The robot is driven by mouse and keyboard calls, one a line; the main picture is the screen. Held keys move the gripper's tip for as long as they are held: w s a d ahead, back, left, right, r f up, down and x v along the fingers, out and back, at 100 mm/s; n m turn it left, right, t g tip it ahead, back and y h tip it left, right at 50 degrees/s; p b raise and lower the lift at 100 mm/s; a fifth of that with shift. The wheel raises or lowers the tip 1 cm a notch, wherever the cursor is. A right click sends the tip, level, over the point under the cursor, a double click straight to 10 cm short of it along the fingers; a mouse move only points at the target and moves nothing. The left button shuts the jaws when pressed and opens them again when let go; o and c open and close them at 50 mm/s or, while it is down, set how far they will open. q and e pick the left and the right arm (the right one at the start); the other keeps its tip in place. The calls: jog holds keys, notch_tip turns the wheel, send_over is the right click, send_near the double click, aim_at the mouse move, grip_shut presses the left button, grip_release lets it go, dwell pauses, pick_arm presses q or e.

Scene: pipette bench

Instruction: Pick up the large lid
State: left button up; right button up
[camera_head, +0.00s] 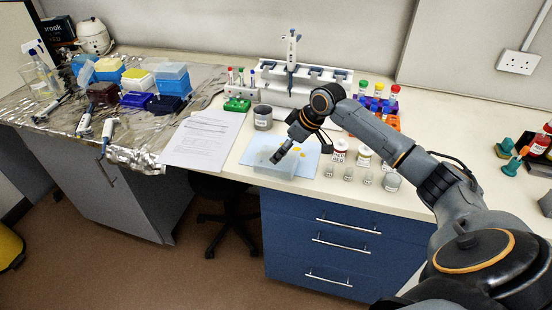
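My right gripper (283,152) is above the light blue mat (308,160) on the bench. It points down and left, and its fingers are small and dark, so I cannot tell whether they are open or shut. A clear, shallow box-like piece (274,171) lies below the fingertips at the mat's front edge. It may be the large lid or a container, but I cannot tell which. The gripper partly covers the mat and appears close to the clear piece; contact cannot be judged. My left gripper is not in view.
A grey cup (263,117) and a pipette stand (300,85) are behind. Paper sheets (203,140) lie left. Tube racks and a foil-covered area flank the workspace.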

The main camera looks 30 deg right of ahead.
jog(key=shift+w+a+f, duration=0.1)
jog(key=shift+f, duration=0.2)
jog(key=p+x, duration=0.1)
jog(key=x, duration=0.2)
jog(key=shift+w+f+p, duration=0.1)
jog(key=shift+f+p, duration=0.2)
jog(key=shift+w+a+f, duration=0.1)
jog(key=shift+w+f, duration=0.1)
jog(key=shift+f, duration=0.2)
jog(key=shift+s, duration=0.1)
jog(key=c, duration=0.7)
jog(key=shift+r, duration=0.15)
